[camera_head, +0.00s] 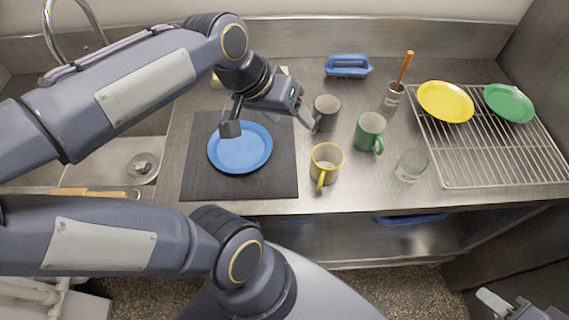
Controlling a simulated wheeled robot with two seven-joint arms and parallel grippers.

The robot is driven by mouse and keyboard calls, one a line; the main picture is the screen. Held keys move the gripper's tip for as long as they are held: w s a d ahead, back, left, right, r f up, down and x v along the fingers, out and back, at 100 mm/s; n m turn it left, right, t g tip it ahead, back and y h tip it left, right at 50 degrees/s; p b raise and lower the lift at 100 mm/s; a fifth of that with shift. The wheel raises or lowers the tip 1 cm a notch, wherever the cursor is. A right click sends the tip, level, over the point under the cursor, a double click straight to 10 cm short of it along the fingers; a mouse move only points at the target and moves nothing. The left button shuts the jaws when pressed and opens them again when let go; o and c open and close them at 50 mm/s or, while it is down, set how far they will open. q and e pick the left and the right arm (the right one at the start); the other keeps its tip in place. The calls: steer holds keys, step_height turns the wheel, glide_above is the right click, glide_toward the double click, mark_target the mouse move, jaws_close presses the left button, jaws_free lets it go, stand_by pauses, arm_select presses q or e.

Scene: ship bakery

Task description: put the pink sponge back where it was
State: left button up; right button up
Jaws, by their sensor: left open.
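No pink sponge shows in the head view. My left gripper (270,125) is open, with its fingers spread above the far right part of the blue plate (240,155) and the dark mat (198,180). Nothing shows between its fingers. The right fingertip is close to the dark grey mug (326,106); I cannot tell if they touch. My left arm hides part of the counter and sink behind it. A small pale item (284,71) is partly hidden behind the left gripper. My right gripper (497,308) is only partly in view at the bottom right corner.
A yellow mug (326,160), green mug (370,130) and clear glass (411,164) stand right of the mat. Behind them are a blue-handled scrubber (348,66) and a cup (393,97). A wire rack (480,160) holds yellow and green plates. The sink (110,165) is left.

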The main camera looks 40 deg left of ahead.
arm_select(q)
steer(key=s+d+f, duration=0.4)
steer(key=s+f, duration=0.1)
steer(key=s, duration=0.1)
steer(key=shift+s+d+f+m+t+h, duration=0.15)
steer(key=shift+s+d+m+t+h, duration=0.15)
steer(key=shift+m+h, duration=0.1)
steer(key=shift+c, duration=0.4)
